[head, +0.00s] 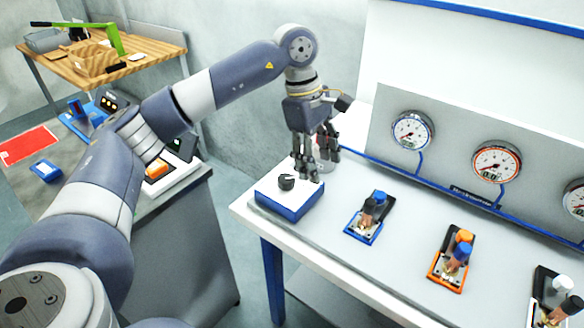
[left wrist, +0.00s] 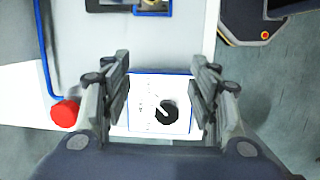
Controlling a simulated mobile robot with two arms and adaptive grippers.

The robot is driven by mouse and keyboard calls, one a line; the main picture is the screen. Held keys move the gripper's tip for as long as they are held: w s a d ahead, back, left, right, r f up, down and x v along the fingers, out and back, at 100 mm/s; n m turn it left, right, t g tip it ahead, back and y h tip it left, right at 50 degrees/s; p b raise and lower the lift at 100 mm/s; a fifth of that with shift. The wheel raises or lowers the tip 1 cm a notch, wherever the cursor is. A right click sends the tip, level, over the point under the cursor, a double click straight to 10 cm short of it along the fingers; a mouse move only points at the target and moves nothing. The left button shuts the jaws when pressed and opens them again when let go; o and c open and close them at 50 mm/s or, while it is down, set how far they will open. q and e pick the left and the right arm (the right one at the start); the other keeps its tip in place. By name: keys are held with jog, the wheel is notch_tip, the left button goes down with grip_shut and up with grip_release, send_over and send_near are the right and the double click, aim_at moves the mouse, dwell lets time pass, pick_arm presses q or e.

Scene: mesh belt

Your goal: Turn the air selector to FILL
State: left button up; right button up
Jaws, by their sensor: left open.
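The air selector is a blue box with a white top (head: 303,191) and a black round knob (head: 286,182), at the left end of the white bench. In the left wrist view the selector's white face (left wrist: 145,90) lies between my fingers, with the black knob (left wrist: 167,112) low and right of centre. A white pointer line on the knob points up and left; the printed labels are too small to read. My left gripper (head: 317,168) is open and empty above the back of the box, apart from the knob. My right gripper is not in view.
A red round item (left wrist: 65,112) sits beside my fingers in the left wrist view. Gauges (head: 411,130) with blue hoses line the panel behind. Blue (head: 370,217) and orange (head: 451,258) fixtures stand to the right. A wooden table (head: 130,60) is at the back left.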

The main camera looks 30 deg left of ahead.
aim_at(286, 179)
pick_arm(q)
jog(key=a+r+y, duration=0.3)
jog(key=a, duration=0.5)
jog(key=shift+n, duration=0.3)
jog(key=f+p, duration=0.1)
jog(key=f, duration=0.4)
jog(key=f+p, duration=0.1)
jog(key=f, duration=0.4)
jog(key=shift+s+f, duration=0.2)
jog(key=shift+f, duration=0.2)
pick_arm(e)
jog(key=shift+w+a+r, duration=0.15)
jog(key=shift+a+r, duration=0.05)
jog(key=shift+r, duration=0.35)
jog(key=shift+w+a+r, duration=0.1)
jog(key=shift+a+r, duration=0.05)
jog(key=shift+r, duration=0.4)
pick_arm(q)
jog(key=shift+c, duration=0.6)
jog(key=c, duration=0.9)
jog(key=shift+c, duration=0.3)
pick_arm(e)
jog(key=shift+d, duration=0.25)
